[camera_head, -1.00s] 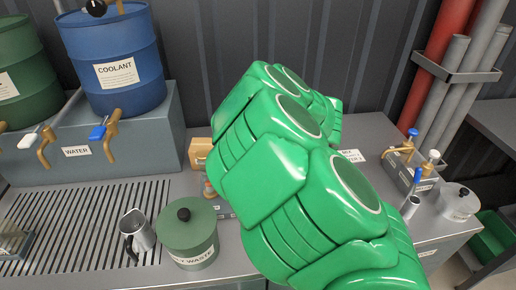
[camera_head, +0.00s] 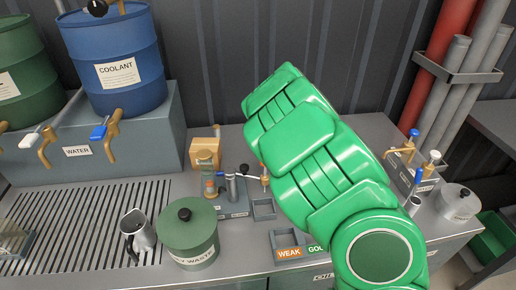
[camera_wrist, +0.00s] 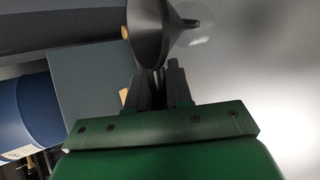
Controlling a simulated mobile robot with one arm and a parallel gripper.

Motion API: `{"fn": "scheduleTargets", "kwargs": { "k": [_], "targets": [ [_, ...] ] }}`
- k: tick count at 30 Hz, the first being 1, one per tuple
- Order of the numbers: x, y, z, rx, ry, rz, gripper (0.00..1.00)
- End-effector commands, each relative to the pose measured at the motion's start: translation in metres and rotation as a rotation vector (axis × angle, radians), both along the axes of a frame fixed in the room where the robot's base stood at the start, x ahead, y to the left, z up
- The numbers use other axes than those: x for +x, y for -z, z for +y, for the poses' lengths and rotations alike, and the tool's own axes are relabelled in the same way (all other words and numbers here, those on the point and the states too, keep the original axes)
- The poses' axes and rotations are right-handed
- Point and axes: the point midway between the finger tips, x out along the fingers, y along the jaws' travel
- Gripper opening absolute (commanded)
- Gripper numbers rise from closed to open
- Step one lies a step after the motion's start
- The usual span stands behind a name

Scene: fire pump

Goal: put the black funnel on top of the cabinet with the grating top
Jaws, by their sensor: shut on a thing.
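In the wrist view my gripper (camera_wrist: 160,75) is shut on the black funnel (camera_wrist: 150,30). The funnel's wide cone is just beyond the fingertips, and its narrow spout (camera_wrist: 188,23) points right. The funnel and fingers do not show in the head view, where my green arm fills the middle. The cabinet with the grating top (camera_head: 85,215) is at the left of the head view, its slotted surface partly bare.
A metal jug (camera_head: 138,232) and green lidded waste pot (camera_head: 190,235) stand near the grating's right side. The blue coolant drum (camera_head: 115,60) stands on a grey box behind. A brown box (camera_head: 204,150) and small trays (camera_head: 264,209) lie right of the grating.

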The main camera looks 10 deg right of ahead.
Motion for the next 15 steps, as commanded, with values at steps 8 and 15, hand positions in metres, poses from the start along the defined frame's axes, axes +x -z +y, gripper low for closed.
{"fn": "scheduleTargets", "kwargs": {
  "k": [8, 15],
  "targets": [
    [0.002, 0.025, 0.0, 0.003, 0.0, 0.004, 0.0],
    [0.003, 0.034, 0.0, 0.0, 0.0, 0.0, 0.0]
  ]
}}
